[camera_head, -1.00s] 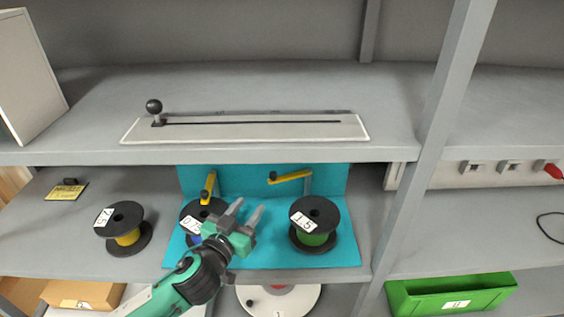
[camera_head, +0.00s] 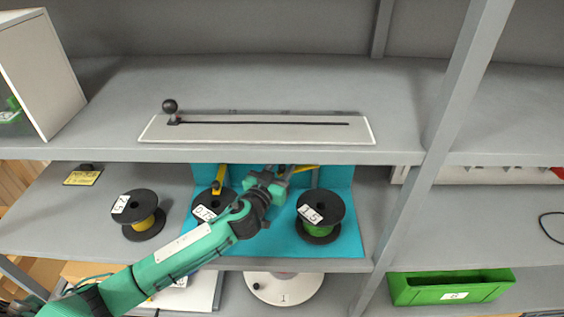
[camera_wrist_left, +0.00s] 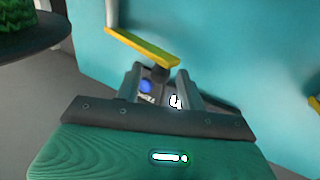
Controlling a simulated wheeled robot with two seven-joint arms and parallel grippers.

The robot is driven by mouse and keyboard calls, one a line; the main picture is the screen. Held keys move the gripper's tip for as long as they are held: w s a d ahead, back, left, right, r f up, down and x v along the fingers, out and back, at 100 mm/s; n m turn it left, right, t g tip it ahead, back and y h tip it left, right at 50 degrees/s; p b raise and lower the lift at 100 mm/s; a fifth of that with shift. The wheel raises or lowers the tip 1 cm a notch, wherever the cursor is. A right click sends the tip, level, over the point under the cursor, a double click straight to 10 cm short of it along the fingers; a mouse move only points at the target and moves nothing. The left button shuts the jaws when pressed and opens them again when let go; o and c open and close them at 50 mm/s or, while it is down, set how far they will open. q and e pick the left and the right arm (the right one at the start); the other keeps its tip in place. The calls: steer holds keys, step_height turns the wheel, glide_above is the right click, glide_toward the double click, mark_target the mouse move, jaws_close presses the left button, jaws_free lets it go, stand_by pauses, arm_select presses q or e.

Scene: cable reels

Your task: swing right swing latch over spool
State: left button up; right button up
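The right swing latch is a yellow bar (camera_head: 303,170) on a grey post behind the right spool, partly hidden by my gripper. The right spool (camera_head: 320,211) is black with green wire, labelled 1.5, and stands on the teal holder. In the left wrist view the yellow bar (camera_wrist_left: 142,47) ends in a dark knob (camera_wrist_left: 160,73) by my fingertips. The green spool (camera_wrist_left: 30,30) shows at upper left there. My left gripper (camera_wrist_left: 158,82) is open, its fingers apart on either side near the knob; contact is unclear. My right gripper is out of view.
The middle spool (camera_head: 205,205) stands left of my forearm, with the left yellow latch (camera_head: 218,180) behind it. A yellow-wire spool (camera_head: 138,215) stands further left. The upper shelf edge (camera_head: 300,157) runs just above. A green bin (camera_head: 450,288) is at lower right.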

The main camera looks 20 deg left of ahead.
arm_select(q)
steer(key=shift+w+d, duration=0.1)
steer(key=shift+w, duration=0.45)
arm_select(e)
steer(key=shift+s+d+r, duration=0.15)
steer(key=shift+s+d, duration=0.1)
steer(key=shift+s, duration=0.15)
arm_select(q)
jaws_close()
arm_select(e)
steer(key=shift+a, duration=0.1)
arm_select(q)
steer(key=shift+f, duration=0.1)
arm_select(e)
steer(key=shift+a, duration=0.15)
